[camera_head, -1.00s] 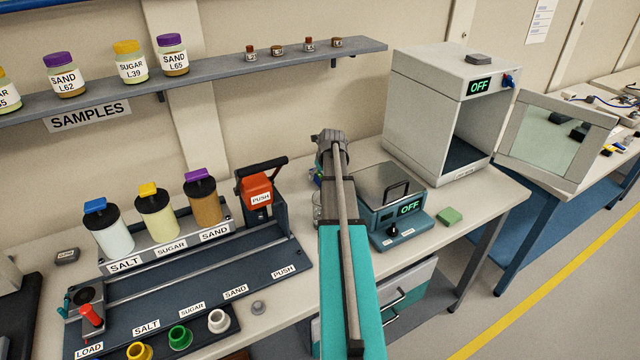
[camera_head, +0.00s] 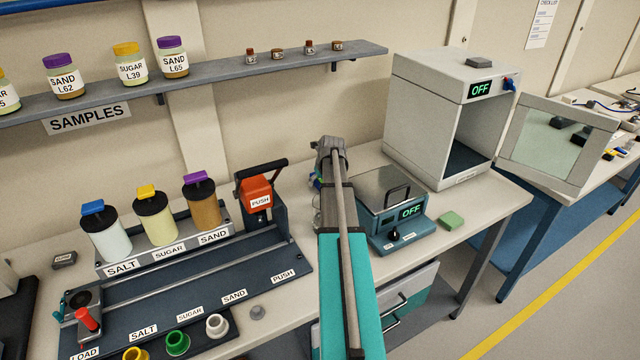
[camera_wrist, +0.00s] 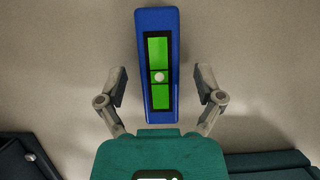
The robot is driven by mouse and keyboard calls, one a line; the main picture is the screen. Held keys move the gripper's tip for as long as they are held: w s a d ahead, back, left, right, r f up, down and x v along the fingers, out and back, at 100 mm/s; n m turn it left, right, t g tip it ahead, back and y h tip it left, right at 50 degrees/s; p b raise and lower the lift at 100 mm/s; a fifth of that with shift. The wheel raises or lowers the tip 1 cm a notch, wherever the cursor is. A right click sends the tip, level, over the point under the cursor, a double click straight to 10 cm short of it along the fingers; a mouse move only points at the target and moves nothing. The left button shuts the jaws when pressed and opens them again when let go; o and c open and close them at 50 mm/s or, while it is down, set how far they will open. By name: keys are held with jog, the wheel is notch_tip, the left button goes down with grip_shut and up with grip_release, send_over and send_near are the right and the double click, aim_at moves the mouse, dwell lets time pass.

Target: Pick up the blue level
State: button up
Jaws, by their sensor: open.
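The blue level (camera_wrist: 173,60) shows in the wrist view as an upright blue bar with a bright green window and a pale round spot in its middle. It lies on a plain pale surface. My gripper (camera_wrist: 160,86) is open, with one finger on each side of the level's lower half. A gap shows between each finger and the level. The level's near end comes close to the teal body of my gripper.
A grey oven (camera_head: 430,120) with open door is at the back right.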

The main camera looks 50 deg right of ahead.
jog(key=shift+f, duration=0.25)
dwell(0.4)
jog(key=shift+c, duration=0.3)
grip_shut()
